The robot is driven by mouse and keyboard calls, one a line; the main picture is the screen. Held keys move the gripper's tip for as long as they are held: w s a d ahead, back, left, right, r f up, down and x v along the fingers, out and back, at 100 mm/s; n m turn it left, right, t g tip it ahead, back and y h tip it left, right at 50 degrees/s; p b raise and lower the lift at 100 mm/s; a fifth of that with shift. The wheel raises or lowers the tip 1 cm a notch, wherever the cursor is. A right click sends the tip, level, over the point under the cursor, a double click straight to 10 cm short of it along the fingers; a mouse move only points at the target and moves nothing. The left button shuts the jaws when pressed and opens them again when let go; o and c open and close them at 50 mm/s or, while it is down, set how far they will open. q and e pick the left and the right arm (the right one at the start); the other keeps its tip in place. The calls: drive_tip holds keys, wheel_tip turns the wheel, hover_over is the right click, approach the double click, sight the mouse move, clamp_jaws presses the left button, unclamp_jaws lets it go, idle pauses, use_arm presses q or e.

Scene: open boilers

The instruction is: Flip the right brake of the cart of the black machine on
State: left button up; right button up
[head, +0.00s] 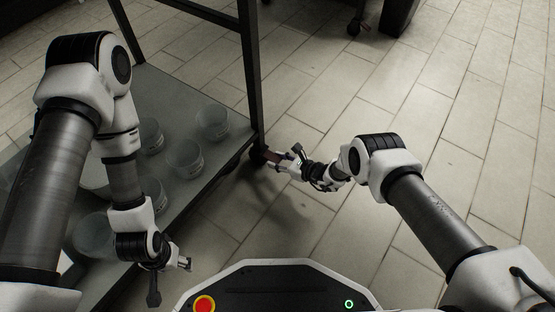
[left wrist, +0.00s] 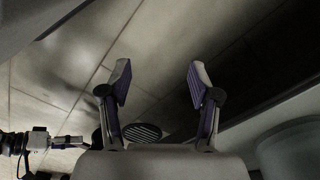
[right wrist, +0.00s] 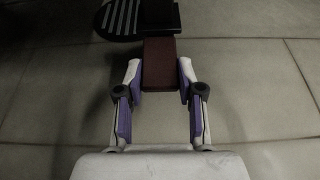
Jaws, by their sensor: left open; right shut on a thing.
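The cart (head: 251,75) has a dark frame and a grey lower shelf, at the left in the head view. Its right brake (head: 271,156) is a small reddish-brown tab by the caster at the near right corner. In the right wrist view the brake (right wrist: 159,65) points toward me, with a dark ribbed wheel (right wrist: 118,20) behind it. My right gripper (head: 281,159) is shut on the brake, one finger on each side (right wrist: 159,78). My left gripper (head: 187,264) is open and empty beside the cart's near edge; its spread fingers show in the left wrist view (left wrist: 160,84). The black machine itself is out of view.
Several clear containers (head: 212,122) stand on the cart's lower shelf, under my left arm. The tiled floor (head: 420,110) to the right is clear. A dark caster (head: 355,25) and a black object (head: 398,15) stand at the far top.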

wheel_tip(320, 180, down, 2)
drive_tip(key=t+y+b, duration=0.2)
drive_tip(key=b, duration=0.2)
drive_tip(key=shift+w+f+y+b, duration=0.1)
drive_tip(key=shift+y+b, duration=0.2)
drive_tip(key=shift+y, duration=0.1)
drive_tip(key=shift+a+t+y+b, duration=0.15)
drive_tip(key=shift+t+y+b, duration=0.2)
drive_tip(key=shift+b, duration=0.2)
drive_tip(key=o, duration=1.2)
drive_tip(key=shift+c, duration=0.2)
drive_tip(key=v, duration=1.2)
